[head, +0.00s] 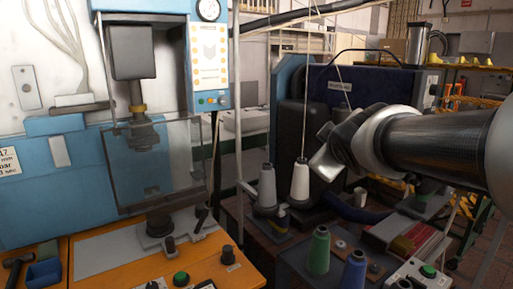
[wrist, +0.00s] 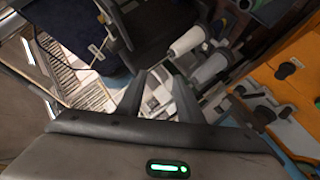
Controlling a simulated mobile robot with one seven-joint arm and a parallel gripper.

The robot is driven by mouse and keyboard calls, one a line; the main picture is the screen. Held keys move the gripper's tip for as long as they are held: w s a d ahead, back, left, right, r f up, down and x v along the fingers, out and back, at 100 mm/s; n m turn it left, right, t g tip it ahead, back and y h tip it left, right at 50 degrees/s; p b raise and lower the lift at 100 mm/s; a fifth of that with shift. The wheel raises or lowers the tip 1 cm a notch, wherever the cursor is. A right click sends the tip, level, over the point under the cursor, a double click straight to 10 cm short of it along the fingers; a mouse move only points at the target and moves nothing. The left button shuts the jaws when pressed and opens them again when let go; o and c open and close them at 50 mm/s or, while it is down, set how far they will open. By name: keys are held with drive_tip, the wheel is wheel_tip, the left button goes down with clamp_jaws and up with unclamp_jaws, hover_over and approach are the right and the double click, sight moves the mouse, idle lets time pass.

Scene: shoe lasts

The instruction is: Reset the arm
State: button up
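My arm (head: 435,135) reaches in from the right edge of the head view, with my gripper (head: 326,163) at its left end. The gripper hangs in the air, just right of a white thread cone (head: 300,180) in the picture; I cannot tell the distance in depth. In the wrist view the two dark fingers of my gripper (wrist: 155,72) stand apart. Only the floor, far below, shows between them, so the gripper is open and empty. Two pale cones (wrist: 187,41) show to the right of the fingers.
A blue press (head: 60,175) with a clear guard (head: 160,165) stands on an orange bench (head: 110,275) at the left. A grey cone (head: 267,186) stands beside the white one. Green (head: 318,250) and blue (head: 354,270) cones stand in front. A dark blue machine (head: 365,90) is behind.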

drive_tip(key=s+a+f+m+g+y+p, duration=0.1)
drive_tip(key=s+f+m+g, duration=0.5)
drive_tip(key=s, duration=0.7)
drive_tip(key=s+a+f+m+g, duration=0.1)
drive_tip(key=s+f+m+g, duration=0.15)
drive_tip(key=s+f, duration=0.75)
wheel_tip(320, 180, up, 17)
drive_tip(key=s+p, duration=0.1)
drive_tip(key=p, duration=1.4)
drive_tip(key=shift+s+f+t, duration=0.15)
drive_tip(key=shift+s+t, duration=0.2)
drive_tip(key=shift+s, duration=0.05)
